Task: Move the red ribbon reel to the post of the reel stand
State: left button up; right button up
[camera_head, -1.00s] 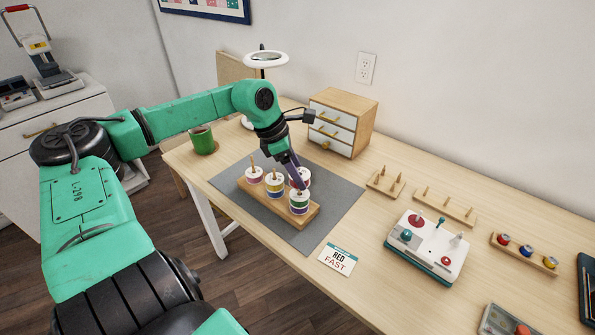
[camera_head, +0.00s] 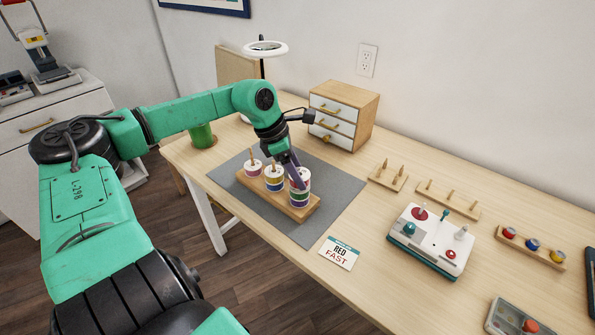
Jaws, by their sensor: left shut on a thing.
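The reel stand (camera_head: 251,188) is a long wooden block on a grey mat, with upright posts that carry white-rimmed ribbon reels. A pink-purple reel (camera_head: 253,168) is at its left end and a blue-yellow reel (camera_head: 274,184) is in the middle. A green-purple reel (camera_head: 299,200) is at the right end. The red ribbon reel (camera_head: 303,182) shows just above the green-purple one; whether they touch is unclear. My left gripper (camera_head: 297,181) reaches down from behind and is shut on the red reel, its fingers partly hiding it. My right gripper is not in view.
A card reading RED FAST (camera_head: 339,253) lies in front of the grey mat (camera_head: 330,205). Peg racks (camera_head: 447,200) and a white control box (camera_head: 432,240) are to the right.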

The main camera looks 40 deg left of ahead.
pick_arm(q)
jog(key=o, duration=1.4)
jog(key=shift+a+r, duration=0.1)
jog(key=shift+r, duration=0.4)
jog(key=b+v, duration=0.1)
jog(key=v, duration=1.2)
jog(key=shift+s+r+b, duration=0.15)
jog(key=shift+r+b, duration=0.15)
jog(key=shift+b, duration=0.05)
jog(key=shift+r, duration=0.1)
